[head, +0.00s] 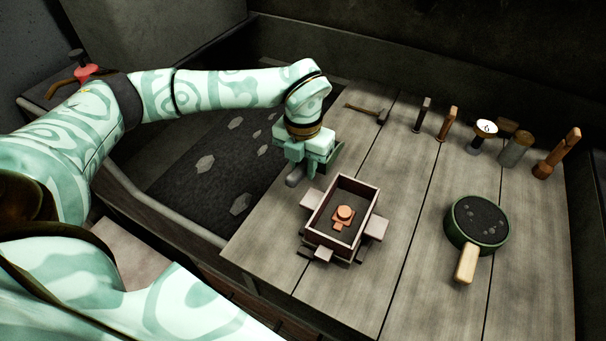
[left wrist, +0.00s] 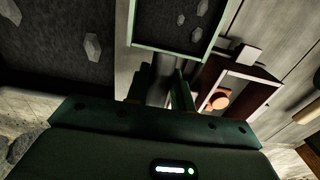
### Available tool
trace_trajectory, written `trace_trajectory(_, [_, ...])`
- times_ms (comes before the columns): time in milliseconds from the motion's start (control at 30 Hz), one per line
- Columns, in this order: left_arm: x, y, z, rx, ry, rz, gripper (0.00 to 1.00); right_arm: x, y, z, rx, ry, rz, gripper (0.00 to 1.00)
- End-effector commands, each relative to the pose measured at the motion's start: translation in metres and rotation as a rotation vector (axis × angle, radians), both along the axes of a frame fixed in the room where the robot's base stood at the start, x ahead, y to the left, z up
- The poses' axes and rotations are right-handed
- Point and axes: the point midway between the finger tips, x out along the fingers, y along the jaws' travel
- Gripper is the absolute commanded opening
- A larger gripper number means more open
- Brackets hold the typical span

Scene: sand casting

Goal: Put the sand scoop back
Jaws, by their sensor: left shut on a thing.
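The sand scoop (left wrist: 222,48) shows in the left wrist view as a squarish pan with a pale green rim and a dark inside with grey lumps. Its grey handle (left wrist: 163,72) runs down between my fingers. My left gripper (left wrist: 163,92) is shut on that handle. In the head view my left gripper (head: 303,168) is over the left edge of the wooden bench, just behind and left of the moulding box. My right gripper is not in view.
A moulding box (head: 372,206) with an orange-brown pattern (head: 344,214) inside stands close by. A round green sieve (head: 449,226) with a wooden handle lies right. A hammer (head: 368,111) and several upright tools line the back. A dark sand bin (head: 185,190) lies left; bench space is free mid-right.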

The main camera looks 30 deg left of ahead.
Motion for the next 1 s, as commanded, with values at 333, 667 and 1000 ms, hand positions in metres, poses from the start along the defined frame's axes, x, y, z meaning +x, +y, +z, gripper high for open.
trace_trajectory(333, [0.005,0.005,-0.04,0.0,0.001,0.0,0.0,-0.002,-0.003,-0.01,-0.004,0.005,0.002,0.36])
trace_trajectory(667, [0.005,0.005,-0.042,0.001,0.001,0.0,0.26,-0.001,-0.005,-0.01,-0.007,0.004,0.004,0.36])
trace_trajectory(1000, [0.005,0.005,-0.041,0.001,0.0,0.001,0.45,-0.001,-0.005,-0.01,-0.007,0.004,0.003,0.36])
